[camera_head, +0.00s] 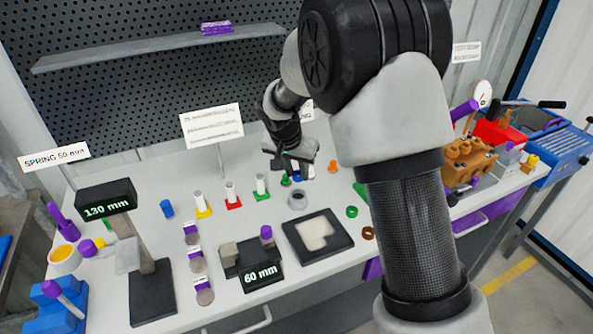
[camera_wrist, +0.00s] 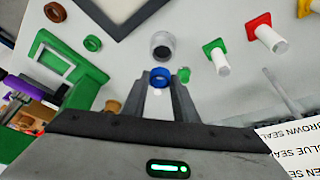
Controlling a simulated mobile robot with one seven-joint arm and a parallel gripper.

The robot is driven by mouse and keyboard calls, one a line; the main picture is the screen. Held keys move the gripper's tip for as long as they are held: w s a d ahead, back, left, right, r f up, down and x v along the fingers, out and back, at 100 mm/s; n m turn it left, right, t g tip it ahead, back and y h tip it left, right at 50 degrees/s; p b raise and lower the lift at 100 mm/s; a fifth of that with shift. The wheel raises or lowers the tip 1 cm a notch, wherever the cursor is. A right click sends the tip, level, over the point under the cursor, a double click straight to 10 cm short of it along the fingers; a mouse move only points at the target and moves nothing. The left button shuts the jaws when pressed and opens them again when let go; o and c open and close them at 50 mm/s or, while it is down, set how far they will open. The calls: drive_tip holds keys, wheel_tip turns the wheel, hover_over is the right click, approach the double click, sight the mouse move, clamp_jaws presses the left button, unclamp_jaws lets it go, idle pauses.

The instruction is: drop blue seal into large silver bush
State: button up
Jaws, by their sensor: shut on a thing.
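The blue seal (camera_wrist: 160,77) is a small blue ring held between the fingertips of my gripper (camera_wrist: 160,88) in the wrist view. My gripper is shut on it. The large silver bush (camera_wrist: 162,46) is a short grey ring with a dark hole, just beyond the seal and apart from it in the wrist view. In the head view the bush (camera_head: 297,199) stands on the white table, and my gripper (camera_head: 294,172) is behind it. The seal is barely visible there; its height over the table is hard to tell.
A green ring (camera_wrist: 184,75) lies close to the right finger in the wrist view. Coloured bases with white posts (camera_head: 232,195) stand left of the bush. A black-framed tray (camera_head: 345,242) lies in front. An orange piece (camera_head: 333,166) and green rings (camera_head: 351,211) are to the right.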

drive_tip(key=shift+f+b, duration=0.15)
drive_tip(key=shift+b, duration=0.15)
drive_tip(key=shift+f+b, duration=2.3)
drive_tip(key=shift+f, duration=0.2)
drive_tip(key=shift+f+b, duration=0.35)
drive_tip(key=shift+b, duration=0.05)
drive_tip(key=shift+b, duration=0.35)
drive_tip(key=o, duration=1.1)
drive_tip(key=shift+r, duration=0.15)
drive_tip(key=p+v, duration=0.1)
drive_tip(key=v, duration=1.6)
drive_tip(key=shift+p, duration=0.4)
